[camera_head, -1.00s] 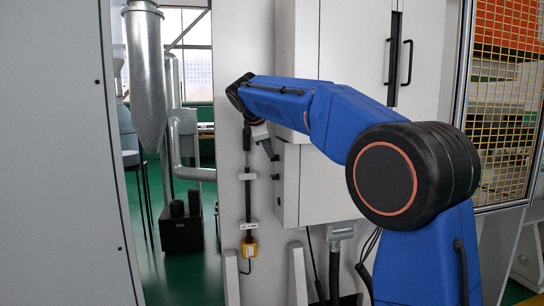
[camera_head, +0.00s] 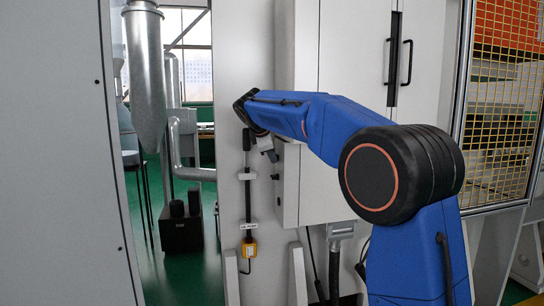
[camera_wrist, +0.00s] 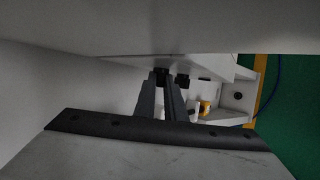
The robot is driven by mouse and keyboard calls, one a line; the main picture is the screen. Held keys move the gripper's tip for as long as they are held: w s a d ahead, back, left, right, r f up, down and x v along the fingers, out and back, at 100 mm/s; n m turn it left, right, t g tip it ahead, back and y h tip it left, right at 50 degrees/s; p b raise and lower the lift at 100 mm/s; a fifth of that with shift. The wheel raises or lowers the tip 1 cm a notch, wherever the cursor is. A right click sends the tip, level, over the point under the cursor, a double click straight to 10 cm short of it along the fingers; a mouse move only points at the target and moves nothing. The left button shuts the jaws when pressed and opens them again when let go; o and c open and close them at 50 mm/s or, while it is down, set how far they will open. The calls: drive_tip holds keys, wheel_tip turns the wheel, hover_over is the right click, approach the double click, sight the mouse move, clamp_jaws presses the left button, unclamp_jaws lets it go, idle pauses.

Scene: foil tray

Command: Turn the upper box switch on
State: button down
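My gripper (camera_head: 271,156) is beside the left side of the white wall box (camera_head: 314,190) in the head view, close to its upper left corner. Small dark knobs (camera_head: 275,178) stick out of that side below my gripper; any knob behind the gripper is hidden. In the wrist view my two grey fingers (camera_wrist: 161,82) point away with a narrow gap between them. Dark knob-like parts (camera_wrist: 183,80) show at and beside the fingertips. I cannot tell whether the fingers touch one, nor which knob is the upper box switch or its position.
A tall white cabinet (camera_head: 352,50) with black handles rises behind my arm. A black vertical rod (camera_head: 248,190) leads to a yellow box (camera_head: 249,248) on the panel at left. A grey cable fitting (camera_head: 341,229) hangs under the wall box. A yellow mesh guard (camera_head: 505,100) stands at right.

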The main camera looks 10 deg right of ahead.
drive_tip(key=shift+s+t, duration=0.1)
drive_tip(key=shift+t, duration=0.2)
drive_tip(key=shift+s+f+m+t+h, duration=0.1)
drive_tip(key=shift+f+m+t+h, duration=0.3)
drive_tip(key=shift+t, duration=0.9)
drive_tip(key=shift+s+f+m+t+h, duration=0.1)
drive_tip(key=shift+f+m+t+h, duration=0.25)
drive_tip(key=shift+t, duration=0.95)
drive_tip(key=shift+s+f+m+t+h, duration=0.1)
drive_tip(key=shift+f+m+t+h, duration=0.3)
drive_tip(key=shift+t, duration=0.9)
drive_tip(key=shift+r+m+t, duration=0.15)
drive_tip(key=shift+m+t, duration=0.2)
drive_tip(key=shift+t, duration=0.05)
drive_tip(key=c, duration=1.8)
unclamp_jaws()
drive_tip(key=shift+s+r, duration=0.1)
drive_tip(key=shift+s, duration=0.05)
